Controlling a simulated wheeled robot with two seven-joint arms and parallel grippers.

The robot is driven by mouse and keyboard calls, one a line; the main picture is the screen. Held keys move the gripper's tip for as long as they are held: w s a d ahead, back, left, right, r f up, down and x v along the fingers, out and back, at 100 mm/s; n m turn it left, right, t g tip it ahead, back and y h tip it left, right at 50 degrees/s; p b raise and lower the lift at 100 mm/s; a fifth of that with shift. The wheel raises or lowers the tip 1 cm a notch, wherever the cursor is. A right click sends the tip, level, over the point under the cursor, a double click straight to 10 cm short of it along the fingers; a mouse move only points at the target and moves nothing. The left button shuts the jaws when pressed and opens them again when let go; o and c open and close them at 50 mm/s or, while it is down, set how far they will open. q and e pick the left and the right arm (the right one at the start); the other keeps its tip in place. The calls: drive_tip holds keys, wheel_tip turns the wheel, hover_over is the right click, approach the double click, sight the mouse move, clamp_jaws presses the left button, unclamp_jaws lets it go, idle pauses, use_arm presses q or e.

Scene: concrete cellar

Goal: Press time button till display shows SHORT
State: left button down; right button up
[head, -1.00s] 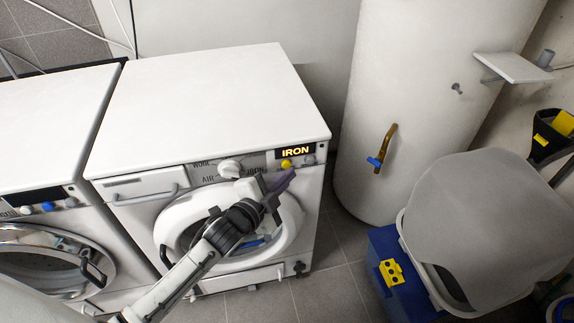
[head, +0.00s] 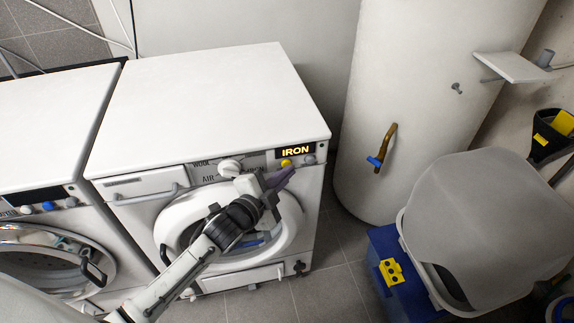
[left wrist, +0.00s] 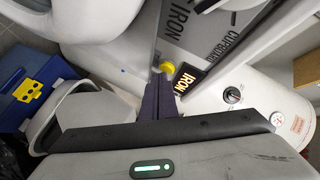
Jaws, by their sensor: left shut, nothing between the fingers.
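The white dryer's display (head: 295,152) reads IRON in lit yellow letters. A round yellow button (head: 286,163) sits just below it, with a grey button (head: 309,159) to its right. No label on either button is readable. My left gripper (head: 282,178) is shut and empty, its purple fingers just below the yellow button. In the left wrist view the fingers (left wrist: 158,97) point toward the yellow button (left wrist: 167,67), beside the display (left wrist: 187,78). I cannot tell whether they touch it. My right gripper is not in view.
A white program dial (head: 230,169) is left of the buttons, and the round door (head: 172,222) lies below. A second machine (head: 45,205) stands at the left. A white tank (head: 400,100) with a blue-handled tap, a blue box (head: 385,245) and a grey bin stand right.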

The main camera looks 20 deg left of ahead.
use_arm(q)
drive_tip(key=shift+w+a, duration=0.15)
drive_tip(key=shift+w, duration=0.05)
idle(0.3)
drive_tip(key=shift+s, duration=0.1)
drive_tip(key=shift+s+d+p, duration=0.4)
drive_tip(key=shift+s+d, duration=0.15)
drive_tip(key=shift+s, duration=0.15)
drive_tip(key=s+d, duration=0.1)
drive_tip(key=s, duration=0.1)
drive_tip(key=s+d+p, duration=0.1)
drive_tip(key=s, duration=0.1)
drive_tip(key=shift+d, duration=0.4)
idle(0.6)
